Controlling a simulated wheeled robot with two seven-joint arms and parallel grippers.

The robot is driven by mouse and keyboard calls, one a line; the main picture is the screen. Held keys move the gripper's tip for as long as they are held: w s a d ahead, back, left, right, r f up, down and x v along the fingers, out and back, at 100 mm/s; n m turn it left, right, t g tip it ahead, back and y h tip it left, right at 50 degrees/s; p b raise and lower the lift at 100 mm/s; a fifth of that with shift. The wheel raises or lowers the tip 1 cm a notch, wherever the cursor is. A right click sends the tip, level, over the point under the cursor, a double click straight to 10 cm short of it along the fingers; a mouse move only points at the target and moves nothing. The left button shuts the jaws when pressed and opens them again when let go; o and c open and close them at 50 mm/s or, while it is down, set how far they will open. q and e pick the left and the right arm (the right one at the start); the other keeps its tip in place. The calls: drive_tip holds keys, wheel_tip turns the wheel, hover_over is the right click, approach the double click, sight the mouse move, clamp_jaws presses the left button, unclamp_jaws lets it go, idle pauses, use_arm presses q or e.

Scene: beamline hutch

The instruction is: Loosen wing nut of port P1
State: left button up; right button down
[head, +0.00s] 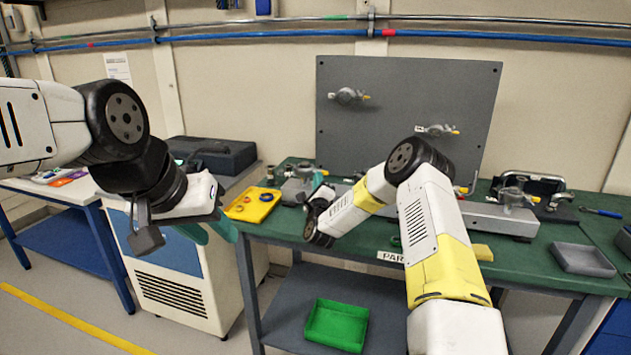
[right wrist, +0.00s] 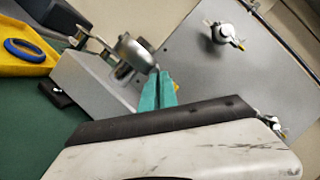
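A round metal port fitting with a yellow-tipped part (head: 302,170) stands on a grey block at the left of the green bench. In the right wrist view a metal fitting (right wrist: 132,52) is close up; its wing nut is hard to make out. My right gripper (right wrist: 157,76) has its teal fingers close together, with their tips right beside this fitting; I cannot tell whether they touch it. In the head view my right gripper (head: 318,180) is small and partly hidden by its wrist. My left gripper (head: 210,232) hangs open and empty in front of the bench. No P1 label is readable.
A grey upright panel (head: 340,130) carries two more fittings (head: 347,96) (head: 436,130). Another fitting (head: 512,196) stands on the bench at right. A yellow tray (head: 238,210) with rings, a grey tray (head: 583,260) and a green bin (head: 336,325) are around.

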idle(0.9)
drive_tip(key=n+g+h, duration=0.1)
drive_tip(key=n+g, duration=0.1)
drive_tip(key=n, duration=0.4)
drive_tip(key=r+n+g+h, duration=0.1)
drive_tip(key=n+g, duration=0.2)
drive_tip(key=n, duration=0.4)
drive_tip(key=a+r+n+g+h, duration=0.1)
drive_tip(key=n+g, duration=0.1)
drive_tip(key=n, duration=0.5)
drive_tip(key=shift+w+r+g, duration=0.15)
drive_tip(key=shift+w+g, duration=0.05)
drive_tip(key=shift+g, duration=0.1)
idle(0.5)
drive_tip(key=c, duration=1.7)
unclamp_jaws()
drive_tip(key=shift+c, duration=0.2)
drive_tip(key=shift+o, duration=0.5)
